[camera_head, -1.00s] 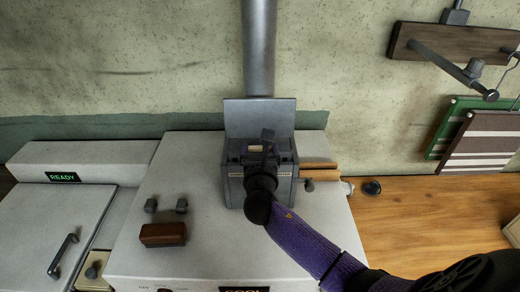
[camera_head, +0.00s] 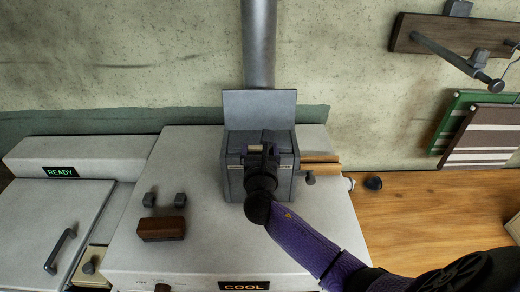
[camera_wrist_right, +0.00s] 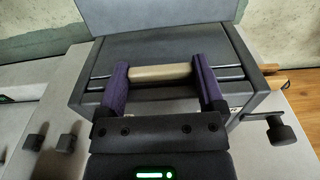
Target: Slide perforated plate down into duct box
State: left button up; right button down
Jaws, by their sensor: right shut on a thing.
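The grey duct box (camera_head: 231,185) stands on a pale cabinet below a round pipe, its lid panel (camera_head: 260,104) raised at the back. It also fills the middle of the right wrist view (camera_wrist_right: 150,50). My right gripper (camera_head: 259,149) is at the top of the box. In the right wrist view its purple fingers (camera_wrist_right: 163,82) are shut on the ends of a beige bar handle (camera_wrist_right: 160,71). The handle lies just over a narrow metal-edged slot across the box top. The plate's perforated face does not show; I cannot tell how deep it sits. My left gripper is not in view.
A brown block (camera_head: 162,229) and two small dark knobs (camera_head: 165,199) are on the cabinet top, left of the box. Wooden bars (camera_head: 320,162) and a dark knob (camera_head: 310,178) sit at its right. Striped panels (camera_head: 483,135) hang at the far right.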

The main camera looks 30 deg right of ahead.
jog(key=shift+f, duration=0.2)
grip_release()
jog(key=shift+s+a, duration=0.15)
jog(key=shift+s, duration=0.05)
jog(key=v, duration=0.9)
jog(key=shift+s+r, duration=0.2)
jog(key=shift+s, duration=0.05)
jog(key=shift+a, duration=0.1)
